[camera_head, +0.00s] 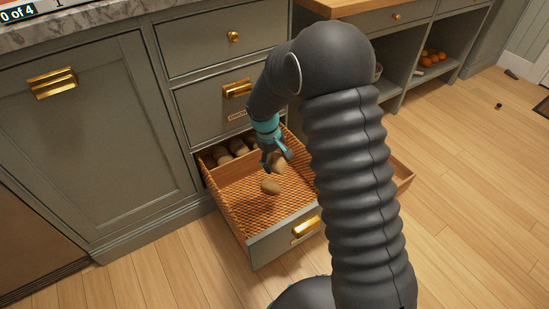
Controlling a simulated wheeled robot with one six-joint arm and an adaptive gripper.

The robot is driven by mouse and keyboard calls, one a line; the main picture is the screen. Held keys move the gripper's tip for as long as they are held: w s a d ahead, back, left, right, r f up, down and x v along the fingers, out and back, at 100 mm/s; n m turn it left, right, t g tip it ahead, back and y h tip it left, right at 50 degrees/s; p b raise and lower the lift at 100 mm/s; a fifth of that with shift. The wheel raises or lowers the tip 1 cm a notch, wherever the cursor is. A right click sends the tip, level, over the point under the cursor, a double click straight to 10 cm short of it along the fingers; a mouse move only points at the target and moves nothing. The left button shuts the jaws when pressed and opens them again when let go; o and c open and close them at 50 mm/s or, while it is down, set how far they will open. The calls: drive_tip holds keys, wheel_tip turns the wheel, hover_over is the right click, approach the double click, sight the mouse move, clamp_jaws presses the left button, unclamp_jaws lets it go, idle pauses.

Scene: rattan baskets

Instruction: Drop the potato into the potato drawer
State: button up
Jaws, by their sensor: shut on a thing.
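The open bottom drawer (270,246) has a woven rattan basket lining and a grey front with a brass handle. My gripper (276,162), with teal fingers, is over the inside of this drawer. It is shut on a brown potato (279,166), partly covered by the fingers. Another brown potato (270,187) shows just below it, over the rattan floor. Several more potatoes (222,155) lie along the back left of the drawer. My arm hides the drawer's right part.
A closed drawer (207,105) with a small label and brass handle is above the open one. A cabinet door (90,140) stands to the left. Open shelves with oranges (432,56) are at the back right. The wooden floor (160,275) in front is clear.

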sight(269, 161)
wheel_tip(269, 161, down, 4)
drive_tip(key=shift+f+b, duration=0.15)
drive_tip(key=shift+b, duration=0.9)
drive_tip(key=o, duration=1.3)
drive_tip(key=shift+o, duration=0.2)
drive_tip(key=r, duration=0.4)
drive_tip(key=a+r, duration=0.1)
drive_tip(key=r, duration=0.3)
drive_tip(key=a+r, duration=0.1)
drive_tip(key=r, duration=0.2)
drive_tip(key=shift+r, duration=0.4)
